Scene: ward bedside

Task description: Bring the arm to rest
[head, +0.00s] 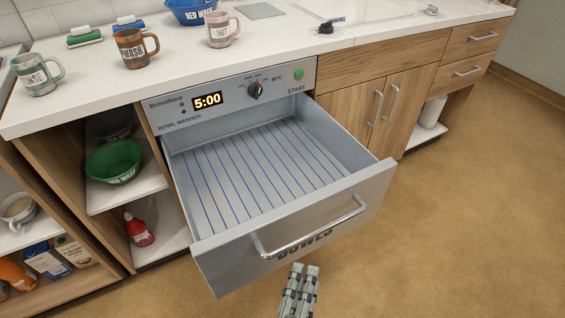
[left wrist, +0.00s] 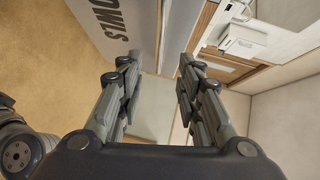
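My left gripper (head: 305,269) shows at the bottom middle of the head view, in front of the open drawer and below its handle, apart from it. In the left wrist view the two fingers (left wrist: 157,68) stand apart with nothing between them, so it is open and empty. The bowl washer drawer (head: 262,170) is pulled out and empty, with blue lines on its floor. Its front panel (head: 370,200) carries a metal bar handle (head: 310,230). In the left wrist view the lettered drawer front (left wrist: 120,28) is at the upper left. My right gripper is not in view.
Several mugs, including a brown one (head: 131,50) and a pink one (head: 222,29), stand on the counter (head: 90,85) with a blue bowl (head: 190,10). A green bowl (head: 114,162) and a red bottle (head: 138,231) sit on the left shelves. Floor (head: 450,220) at the right is clear.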

